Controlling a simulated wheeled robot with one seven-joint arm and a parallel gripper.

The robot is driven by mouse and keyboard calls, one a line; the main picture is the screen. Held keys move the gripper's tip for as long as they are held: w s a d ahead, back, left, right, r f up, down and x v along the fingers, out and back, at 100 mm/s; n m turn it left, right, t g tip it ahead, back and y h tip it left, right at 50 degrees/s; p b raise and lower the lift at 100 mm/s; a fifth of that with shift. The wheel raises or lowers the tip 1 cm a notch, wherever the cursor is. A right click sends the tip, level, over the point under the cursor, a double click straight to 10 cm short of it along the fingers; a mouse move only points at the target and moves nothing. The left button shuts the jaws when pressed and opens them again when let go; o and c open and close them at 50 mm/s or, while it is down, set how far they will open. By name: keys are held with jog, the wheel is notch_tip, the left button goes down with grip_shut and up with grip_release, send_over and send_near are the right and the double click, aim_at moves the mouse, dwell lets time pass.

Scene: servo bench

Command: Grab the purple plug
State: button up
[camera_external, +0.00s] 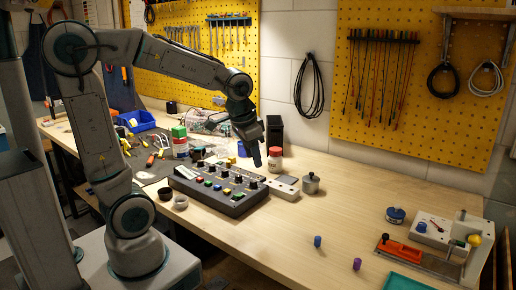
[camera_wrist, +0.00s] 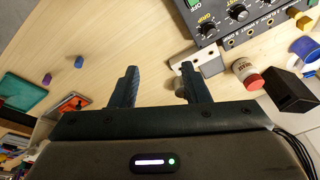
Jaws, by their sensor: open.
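The purple plug (camera_external: 357,264) is a small cylinder standing on the wooden bench near its front edge, in the right half of the external view. It also shows at the left of the wrist view (camera_wrist: 47,79). A similar blue plug (camera_external: 317,241) stands a little to its left in the external view, and it shows in the wrist view (camera_wrist: 79,62). My gripper (camera_external: 256,160) is above the bench behind the control box, well away from the purple plug. In the wrist view its two fingers (camera_wrist: 160,78) are apart with nothing gripped between them.
A black control box with knobs (camera_external: 228,190) and a metal pot (camera_external: 310,184) stand on the bench. The bench between pot and plugs is clear.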

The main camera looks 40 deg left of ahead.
jog(key=w+d+f+m+h+b, duration=0.1)
jog(key=d+f+m, duration=0.1)
jog(key=d, duration=0.6)
jog(key=d+f+m+b, duration=0.1)
jog(key=d+f+m, duration=0.15)
jog(key=d, duration=0.55)
jog(key=m+g+h, duration=0.2)
jog(key=m, duration=0.2)
send_near(358, 260)
jog(key=shift+n, duration=0.25)
jog(key=x, duration=0.4)
jog(key=shift+s+a+f, duration=0.2)
jog(key=shift+a+f, duration=0.1)
jog(key=shift+a, duration=0.05)
jog(key=x, duration=0.2)
jog(key=p+x, duration=0.1)
jog(key=x, duration=0.1)
jog(key=shift+w+d+f, duration=0.2)
jog(key=shift+w+d, duration=0.05)
jog(key=shift+d, duration=0.3)
jog(key=shift+w+d+f, duration=0.1)
jog(key=shift+d+f, duration=0.05)
jog(key=shift+f, duration=0.4)
grip_shut()
